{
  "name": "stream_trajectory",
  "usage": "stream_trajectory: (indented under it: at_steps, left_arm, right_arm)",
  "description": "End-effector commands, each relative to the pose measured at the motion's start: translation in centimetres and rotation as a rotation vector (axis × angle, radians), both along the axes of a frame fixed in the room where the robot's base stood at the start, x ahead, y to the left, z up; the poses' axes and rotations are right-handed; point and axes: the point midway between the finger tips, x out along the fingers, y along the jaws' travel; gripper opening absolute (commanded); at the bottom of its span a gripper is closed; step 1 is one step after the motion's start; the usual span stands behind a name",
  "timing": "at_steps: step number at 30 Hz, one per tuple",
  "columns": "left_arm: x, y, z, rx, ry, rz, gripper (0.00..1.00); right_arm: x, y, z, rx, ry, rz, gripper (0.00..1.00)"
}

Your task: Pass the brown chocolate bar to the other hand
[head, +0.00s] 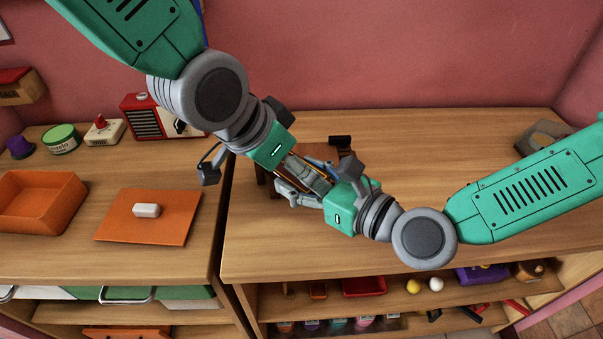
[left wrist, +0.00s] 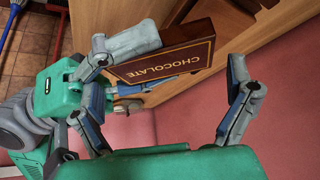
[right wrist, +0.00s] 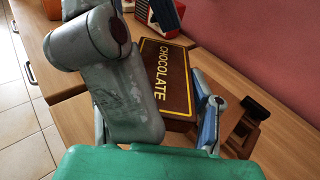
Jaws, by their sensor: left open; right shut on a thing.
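The brown chocolate bar (left wrist: 180,60) has a gold border and the word CHOCOLATE. My right gripper (head: 318,184) is shut on it and holds it above the right counter; in the right wrist view the bar (right wrist: 166,82) shows between its fingers. My left gripper (head: 276,166) is open and faces the right one closely. In the left wrist view its fingers stand apart on either side of the bar's near part. I cannot tell whether they touch it. In the head view the grippers mostly hide the bar.
A brown wooden stand (head: 340,150) is behind the grippers on the counter. On the left counter are an orange tray (head: 40,200), an orange board (head: 150,228) with a white block (head: 146,210), and a red radio (head: 150,118). The counter's right part (head: 470,140) is largely clear.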

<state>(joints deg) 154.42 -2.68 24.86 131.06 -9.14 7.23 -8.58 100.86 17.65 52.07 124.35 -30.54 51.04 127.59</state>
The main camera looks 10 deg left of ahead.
Motion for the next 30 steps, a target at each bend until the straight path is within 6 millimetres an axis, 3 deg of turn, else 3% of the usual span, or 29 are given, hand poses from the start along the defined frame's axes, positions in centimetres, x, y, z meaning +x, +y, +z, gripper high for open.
stream_trajectory:
  at_steps: [9, 21, 26, 30]
  left_arm:
    - [-3.1, 2.6, 6.5, -0.003, -0.005, -0.002, 1.00]
    - [-4.2, 3.4, 8.5, 0.000, 0.002, -0.003, 1.00]
    - [-4.6, 4.0, 7.1, 0.018, 0.041, -0.001, 1.00]
    - [-6.2, 5.5, 2.5, 0.064, 0.165, -0.001, 1.00]
  right_arm:
    - [0.2, -0.1, -0.1, -0.001, 0.000, -0.005, 0.11]
    - [0.2, -0.1, -0.1, -0.002, 0.001, -0.004, 0.11]
    - [0.2, -0.1, -0.1, -0.002, 0.001, -0.004, 0.11]
    - [0.2, -0.1, -0.1, -0.001, 0.002, -0.004, 0.11]
